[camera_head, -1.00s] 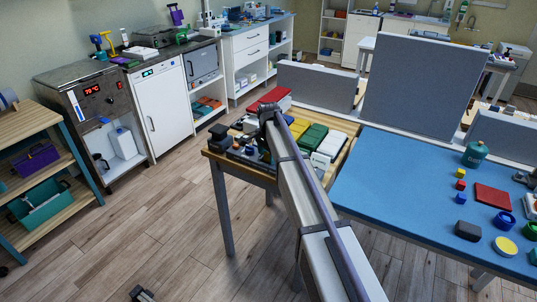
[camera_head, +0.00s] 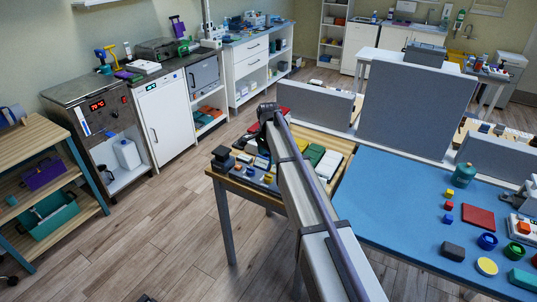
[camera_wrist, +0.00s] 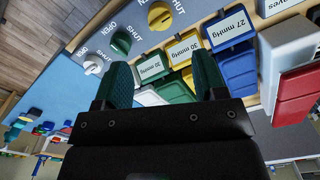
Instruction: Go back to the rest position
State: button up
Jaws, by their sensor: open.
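My gripper (camera_wrist: 161,84) shows in the wrist view as two teal fingertips, apart, with nothing held between them. Beyond them are bins labelled in mmHg, including a green bin (camera_wrist: 176,86) and a blue bin (camera_wrist: 239,70). A panel with OPEN and SHUT markings carries a green knob (camera_wrist: 121,42) and a yellow knob (camera_wrist: 160,16). In the head view my arm reaches from the bottom to over the wooden table (camera_head: 240,184). The fingers are hidden there behind the arm.
A blue-topped table (camera_head: 390,200) on the right holds a teal bottle (camera_head: 464,174), a red pad (camera_head: 478,217) and small blocks. Grey upright panels (camera_head: 417,112) stand behind it. A wooden shelf (camera_head: 40,150) and counters line the left. The floor (camera_head: 150,225) between is largely clear.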

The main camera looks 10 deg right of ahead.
jog(key=s+n, duration=1.3)
jog(key=s, duration=2.2)
